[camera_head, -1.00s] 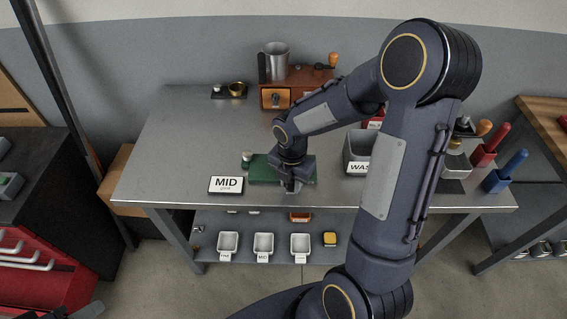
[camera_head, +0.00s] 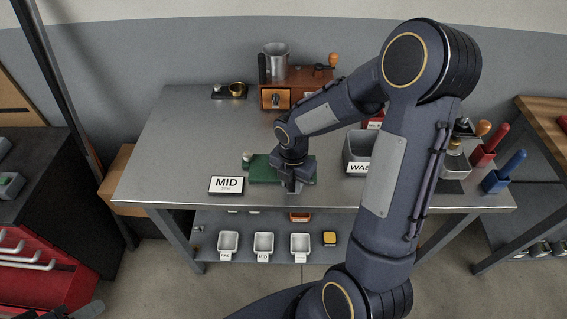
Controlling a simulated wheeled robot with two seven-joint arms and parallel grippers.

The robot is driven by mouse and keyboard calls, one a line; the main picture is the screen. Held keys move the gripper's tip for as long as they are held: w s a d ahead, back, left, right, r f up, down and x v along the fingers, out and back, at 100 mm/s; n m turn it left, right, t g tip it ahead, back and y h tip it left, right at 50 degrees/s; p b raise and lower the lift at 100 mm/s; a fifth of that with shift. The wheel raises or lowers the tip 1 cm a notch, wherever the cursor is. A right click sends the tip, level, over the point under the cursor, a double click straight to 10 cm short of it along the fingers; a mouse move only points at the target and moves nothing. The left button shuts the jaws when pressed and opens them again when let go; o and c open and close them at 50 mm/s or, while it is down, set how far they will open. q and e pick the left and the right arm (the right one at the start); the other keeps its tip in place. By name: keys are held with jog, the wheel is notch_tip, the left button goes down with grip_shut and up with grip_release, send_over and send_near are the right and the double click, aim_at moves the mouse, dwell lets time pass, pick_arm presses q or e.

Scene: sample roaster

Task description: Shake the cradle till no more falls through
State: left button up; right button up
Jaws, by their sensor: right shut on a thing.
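A flat green piece (camera_head: 262,171), which looks like the cradle or its base, lies on the steel table near the front edge. A small pale knob or cap (camera_head: 247,156) stands at its left end. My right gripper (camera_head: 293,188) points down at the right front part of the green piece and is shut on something. The gripper and wrist hide what it holds, and I cannot see whether anything is falling through. A dark piece at the bottom left corner may be my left gripper (camera_head: 86,311); its jaws cannot be made out.
A grey "WASTE" bin (camera_head: 357,150) is to the right, partly behind my arm. A wooden grinder box (camera_head: 300,83) and metal cup (camera_head: 275,60) stand behind. White bins (camera_head: 264,243) sit on the lower shelf.

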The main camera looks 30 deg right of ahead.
jog(key=w+a, duration=0.2)
jog(key=a, duration=0.1)
jog(key=w+a, duration=0.1)
jog(key=shift+a, duration=0.25)
jog(key=s+d, duration=0.2)
jog(key=d, duration=0.2)
jog(key=shift+s+d+r+p, duration=0.1)
jog(key=shift+s+d+p, duration=0.2)
jog(key=shift+s, duration=0.1)
jog(key=shift+w+a+b, duration=0.1)
jog(key=shift+w+a, duration=0.35)
jog(key=shift+a, duration=0.35)
jog(key=shift+w+a+b, duration=0.1)
jog(key=shift+w+a, duration=0.35)
jog(key=shift+a, duration=0.3)
jog(key=shift+w+a+b, duration=0.1)
jog(key=shift+w+a, duration=0.35)
jog(key=shift+a, duration=0.35)
jog(key=shift+d, duration=0.1)
jog(key=shift+s+d, duration=0.35)
jog(key=shift+d, duration=0.25)
jog(key=shift+s+d, duration=0.35)
jog(key=shift+d, duration=0.2)
jog(key=o, duration=1)
jog(key=shift+c, duration=0.2)
jog(key=shift+p, duration=0.3)
